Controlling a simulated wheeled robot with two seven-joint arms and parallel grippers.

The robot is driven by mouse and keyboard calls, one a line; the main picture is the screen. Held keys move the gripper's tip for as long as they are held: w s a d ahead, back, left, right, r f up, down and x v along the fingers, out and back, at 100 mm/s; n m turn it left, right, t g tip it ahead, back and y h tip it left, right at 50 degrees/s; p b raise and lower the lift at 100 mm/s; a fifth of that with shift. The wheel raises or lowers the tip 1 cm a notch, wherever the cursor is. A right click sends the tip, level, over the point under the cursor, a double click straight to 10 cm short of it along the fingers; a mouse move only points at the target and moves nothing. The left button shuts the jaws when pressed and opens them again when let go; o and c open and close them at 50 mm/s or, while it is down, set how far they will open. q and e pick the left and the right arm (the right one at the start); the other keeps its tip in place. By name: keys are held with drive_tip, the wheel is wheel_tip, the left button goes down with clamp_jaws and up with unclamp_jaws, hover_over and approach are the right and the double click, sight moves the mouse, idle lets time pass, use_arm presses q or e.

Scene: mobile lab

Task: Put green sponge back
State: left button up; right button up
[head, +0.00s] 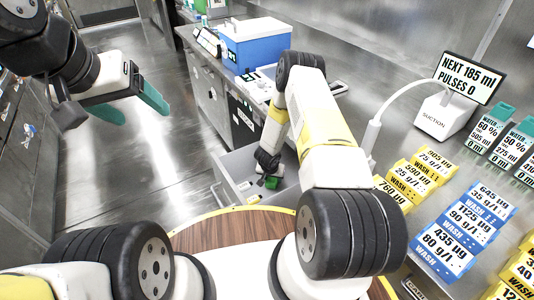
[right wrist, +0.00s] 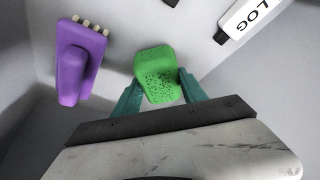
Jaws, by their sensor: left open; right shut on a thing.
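The green sponge (right wrist: 157,72) is held between the teal fingertips of my right gripper (right wrist: 158,92) in the right wrist view. In the head view it shows as a small green patch (head: 272,183) below my right gripper (head: 267,175), which reaches down into an open grey drawer (head: 236,163). Whether the sponge touches the drawer floor I cannot tell. My left gripper (head: 130,105) is open and empty, with its teal fingers apart, over the floor at the upper left.
In the drawer a purple brush (right wrist: 75,65) lies left of the sponge, and a white item marked LOG (right wrist: 252,18) lies at upper right. A blue box (head: 258,45) stands on the counter. Wash and water labels and a suction unit (head: 445,115) are at right.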

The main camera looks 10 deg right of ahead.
drive_tip(key=w, duration=0.1)
drive_tip(key=w+d, duration=0.1)
drive_tip(key=w, duration=0.1)
drive_tip(key=shift+w+d+f, duration=0.15)
drive_tip(key=shift+d+f, duration=0.1)
drive_tip(key=shift+d, duration=0.05)
drive_tip(key=shift+f, duration=0.3)
drive_tip(key=o, duration=1.3)
drive_tip(key=shift+r, duration=0.1)
